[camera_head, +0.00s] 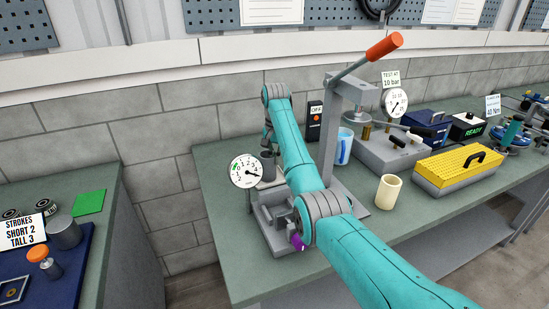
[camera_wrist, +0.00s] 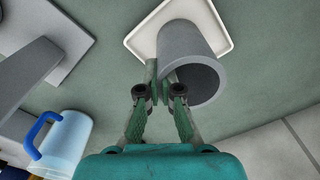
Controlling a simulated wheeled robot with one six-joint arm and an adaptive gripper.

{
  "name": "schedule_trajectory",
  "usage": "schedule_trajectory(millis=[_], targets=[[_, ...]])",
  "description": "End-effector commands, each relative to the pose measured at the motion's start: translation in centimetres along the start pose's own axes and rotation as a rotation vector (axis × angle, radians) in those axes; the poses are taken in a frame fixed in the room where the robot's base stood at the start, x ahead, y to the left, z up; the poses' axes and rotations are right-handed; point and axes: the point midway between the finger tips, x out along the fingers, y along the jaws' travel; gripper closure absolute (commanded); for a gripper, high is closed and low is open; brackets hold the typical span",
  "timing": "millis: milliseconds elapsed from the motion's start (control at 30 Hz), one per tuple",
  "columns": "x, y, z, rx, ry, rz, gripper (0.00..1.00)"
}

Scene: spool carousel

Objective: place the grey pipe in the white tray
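The grey pipe (camera_wrist: 186,38) is upright, with its dark open end towards the wrist camera. It is over the white tray (camera_wrist: 138,36), within its outline or nearly so; I cannot tell whether it touches the tray floor. My gripper (camera_wrist: 159,78) is at the pipe's near rim, its two fingertips close together with the pipe wall apparently between them. In the head view the pipe (camera_head: 267,163) shows below my gripper (camera_head: 267,144), and the tray (camera_head: 272,183) is partly hidden by a dial gauge and my arm.
The dial gauge (camera_head: 244,171) stands just left of the pipe. A grey fixture (camera_head: 276,232) is in front, and a lever press (camera_head: 336,130) stands to the right. A blue mug (camera_head: 344,148) and a cream cup (camera_head: 388,192) stand further right. The bench's left front area is clear.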

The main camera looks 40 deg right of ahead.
Motion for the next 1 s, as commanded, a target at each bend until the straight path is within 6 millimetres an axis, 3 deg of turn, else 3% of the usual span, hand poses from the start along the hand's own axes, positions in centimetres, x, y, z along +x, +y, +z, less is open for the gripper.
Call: schedule_trajectory(millis=[233, 367, 400, 767, 1000], targets=[[0.2, 0.0, 0.0, 0.000, 0.000, 0.000, 1.00], [0.2, 0.0, 0.0, 0.000, 0.000, 0.000, 0.70], [0.2, 0.0, 0.0, 0.000, 0.000, 0.000, 0.69], [-0.2, 0.0, 0.0, 0.000, 0.001, -0.001, 0.69], [-3.9, -0.5, -0.5, -0.004, 0.002, -0.001, 0.69]])
